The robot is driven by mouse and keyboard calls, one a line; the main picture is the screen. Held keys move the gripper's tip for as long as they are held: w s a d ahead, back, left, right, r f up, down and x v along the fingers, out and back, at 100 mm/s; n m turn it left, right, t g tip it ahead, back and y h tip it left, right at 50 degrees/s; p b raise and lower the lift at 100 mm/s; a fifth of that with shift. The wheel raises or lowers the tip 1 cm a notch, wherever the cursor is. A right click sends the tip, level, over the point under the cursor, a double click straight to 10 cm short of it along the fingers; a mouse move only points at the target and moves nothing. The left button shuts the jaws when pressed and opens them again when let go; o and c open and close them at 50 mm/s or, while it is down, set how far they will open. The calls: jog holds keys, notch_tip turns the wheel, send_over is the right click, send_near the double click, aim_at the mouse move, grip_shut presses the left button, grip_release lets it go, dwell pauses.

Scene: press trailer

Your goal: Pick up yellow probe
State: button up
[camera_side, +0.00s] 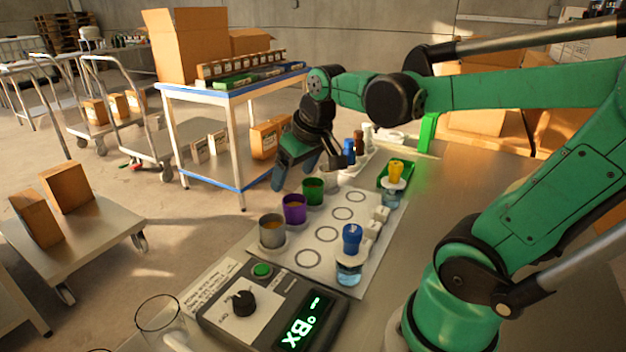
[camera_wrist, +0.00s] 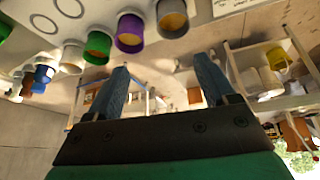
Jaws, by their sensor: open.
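The yellow probe (camera_side: 395,171) stands upright in a white-collared jar (camera_side: 391,198) of bluish liquid, at the far right part of the white mat in the side view. The wrist view does not show it. My gripper (camera_side: 294,172) is open and empty. It hangs to the left of the yellow probe, clear of it, above and behind the green cup. In the wrist view my gripper's two blue fingers (camera_wrist: 162,76) are spread wide with nothing between them.
A blue probe (camera_side: 351,238) stands in a nearer jar. Grey (camera_side: 272,231), purple (camera_side: 294,209) and green (camera_side: 313,191) cups line the mat's left side. A control box (camera_side: 272,308) is in front.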

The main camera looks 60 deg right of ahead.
aim_at(396, 163)
jog(key=s+d+m+g, duration=0.1)
jog(key=s+d+m, duration=0.1)
jog(key=d, duration=0.6)
jog(key=s+d+f+m+g+y, duration=0.1)
jog(key=s+d+m+g, duration=0.1)
jog(key=s+d, duration=0.3)
jog(key=s+d+m+g, duration=0.1)
jog(key=s+d+m, duration=0.1)
jog(key=d, duration=0.9)
jog(key=shift+s+f+g+y, duration=0.15)
jog(key=shift+s+f+g, duration=0.05)
jog(key=shift+s, duration=0.25)
jog(key=shift+s+f+g+y, duration=0.15)
jog(key=shift+s+f+g, duration=0.05)
jog(key=shift+s, duration=0.25)
jog(key=shift+s+d+f, duration=0.1)
jog(key=shift+s+f, duration=0.05)
jog(key=shift+f, duration=2.6)
grip_shut()
